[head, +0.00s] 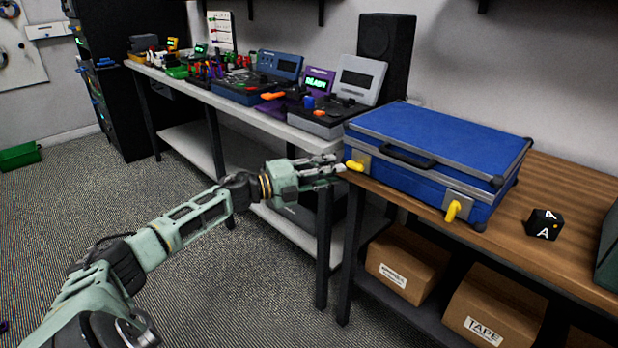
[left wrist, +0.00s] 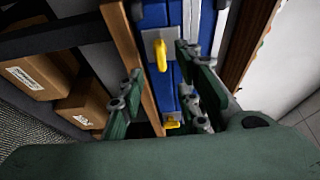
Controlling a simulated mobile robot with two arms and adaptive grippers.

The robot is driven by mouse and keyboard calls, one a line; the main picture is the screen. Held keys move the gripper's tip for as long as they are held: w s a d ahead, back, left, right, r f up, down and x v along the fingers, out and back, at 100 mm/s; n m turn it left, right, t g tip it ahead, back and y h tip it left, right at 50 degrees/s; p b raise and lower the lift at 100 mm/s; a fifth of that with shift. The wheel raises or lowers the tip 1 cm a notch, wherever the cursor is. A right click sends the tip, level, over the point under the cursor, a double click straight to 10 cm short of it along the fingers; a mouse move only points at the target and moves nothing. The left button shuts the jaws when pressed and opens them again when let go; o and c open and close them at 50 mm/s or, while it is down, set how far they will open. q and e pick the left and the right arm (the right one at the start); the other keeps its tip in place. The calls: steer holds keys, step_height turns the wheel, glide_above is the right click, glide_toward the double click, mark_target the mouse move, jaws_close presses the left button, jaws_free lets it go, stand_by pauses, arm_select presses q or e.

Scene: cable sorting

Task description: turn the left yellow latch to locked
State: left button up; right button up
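A blue case (head: 440,135) with metal trim lies closed on the wooden table. The left yellow latch (head: 355,165) is on its front and points sideways to the left in the head view. It also shows in the left wrist view (left wrist: 172,124), low between the fingers and partly hidden. The right yellow latch (head: 454,210) hangs downward; it shows too in the left wrist view (left wrist: 160,55). My left gripper (head: 338,163) is open, its fingertips close beside the left latch; contact cannot be told. My right gripper is not in view.
A black handle (head: 407,156) sits between the latches. A black lettered cube (head: 543,224) stands right of the case. Cardboard boxes (head: 405,264) are on the shelf below. Electronic devices (head: 322,115) crowd the white bench at left. The floor before the tables is clear.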

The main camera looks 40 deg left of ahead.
arm_select(q)
steer(key=v, duration=0.6)
steer(key=shift+s, duration=0.25)
steer(key=shift+a, duration=0.1)
